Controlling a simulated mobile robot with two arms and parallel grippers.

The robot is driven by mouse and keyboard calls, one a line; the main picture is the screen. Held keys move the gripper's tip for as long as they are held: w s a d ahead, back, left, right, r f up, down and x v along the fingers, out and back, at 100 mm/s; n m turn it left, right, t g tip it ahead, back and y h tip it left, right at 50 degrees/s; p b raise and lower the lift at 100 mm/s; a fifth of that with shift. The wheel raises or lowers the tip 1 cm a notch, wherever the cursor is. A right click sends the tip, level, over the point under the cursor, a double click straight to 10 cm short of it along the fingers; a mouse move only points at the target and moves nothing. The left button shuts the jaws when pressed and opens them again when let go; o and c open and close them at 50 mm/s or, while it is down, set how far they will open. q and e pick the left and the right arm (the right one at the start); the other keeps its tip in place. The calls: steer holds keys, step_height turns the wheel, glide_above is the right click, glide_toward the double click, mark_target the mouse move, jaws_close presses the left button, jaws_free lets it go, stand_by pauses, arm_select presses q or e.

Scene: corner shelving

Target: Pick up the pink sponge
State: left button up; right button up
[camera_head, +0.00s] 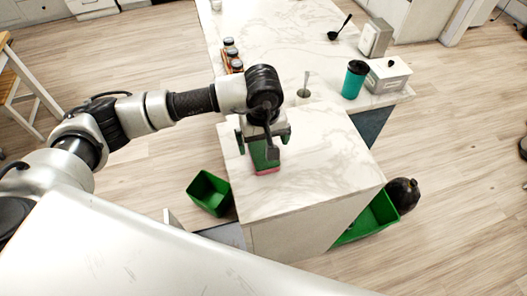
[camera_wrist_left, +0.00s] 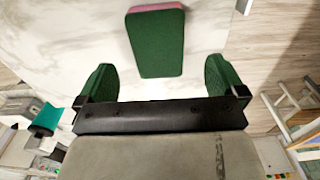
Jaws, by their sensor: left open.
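The sponge (camera_head: 266,171) lies on the white marble counter, partly hidden under my left gripper in the head view. It has a dark green face and a pink edge. In the left wrist view the sponge (camera_wrist_left: 155,44) shows its green face, with pink along its far edge. My left gripper (camera_head: 263,143) points down over the counter and is open. In the left wrist view the two green-padded fingertips of the gripper (camera_wrist_left: 159,80) are spread wider than the sponge, which lies ahead of the gap between them. My right gripper is not in view.
The counter (camera_head: 325,175) is clear around the sponge. Green bins (camera_head: 208,193) sit below the counter on both sides.

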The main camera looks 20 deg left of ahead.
mark_target(264, 154)
arm_select(q)
steer(key=f+p, duration=0.1)
steer(key=f, duration=0.1)
steer(key=f+p, duration=0.1)
steer(key=f, duration=0.2)
steer(key=shift+s+d, duration=0.1)
steer(key=shift+d, duration=0.1)
steer(key=shift+f+p, duration=0.3)
steer(key=shift+f, duration=0.15)
steer(key=c, duration=1.1)
steer(key=shift+o, duration=0.2)
steer(key=shift+r, duration=0.15)
steer(key=shift+r+b, duration=0.3)
steer(key=r+b, duration=0.1)
steer(key=d+r+b, duration=0.1)
steer(key=r, duration=0.1)
steer(key=shift+s+r, duration=0.2)
steer(key=shift+r, duration=0.1)
steer(key=s+d+r+b, duration=0.3)
steer(key=s+d+r, duration=0.3)
steer(key=d, duration=0.2)
steer(key=shift+d+r, duration=0.3)
steer(key=shift+d, duration=0.05)
